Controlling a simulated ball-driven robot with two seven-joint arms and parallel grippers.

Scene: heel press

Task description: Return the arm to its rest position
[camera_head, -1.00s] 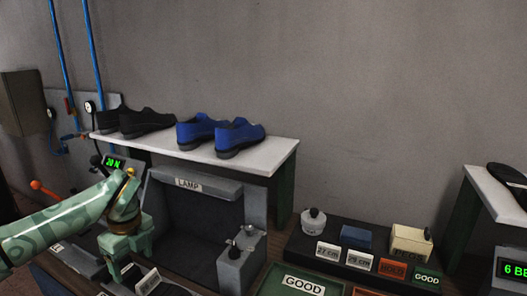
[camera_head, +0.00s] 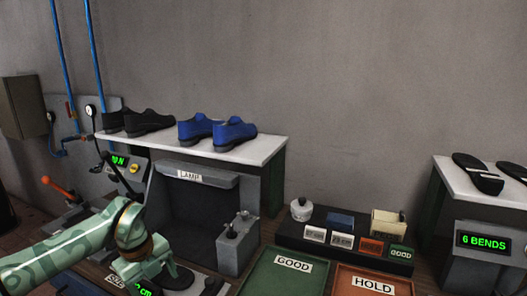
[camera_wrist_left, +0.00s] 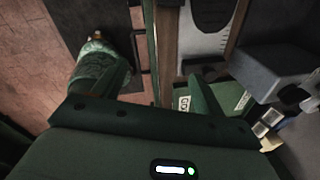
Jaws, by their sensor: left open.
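My left arm (camera_head: 70,247), pale green with darker swirls, comes in from the left in the head view. Its gripper (camera_head: 165,278) hangs over the near bench, in front of the grey lamp box (camera_head: 195,222). In the left wrist view the jaws (camera_wrist_left: 178,75) are spread apart, and I see nothing held between them. Below them in that view are a wooden edge and a pale plate with a dark rounded piece (camera_wrist_left: 212,14). My right gripper is not in view.
Black shoes (camera_head: 148,123) and blue shoes (camera_head: 232,133) stand on a white shelf (camera_head: 258,148). A lever with an orange knob (camera_head: 58,188) is at left. The GOOD tray (camera_head: 285,284) and HOLD tray (camera_head: 400,287) lie right of the lamp box. A "6 BENDS" display (camera_head: 483,241) is far right.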

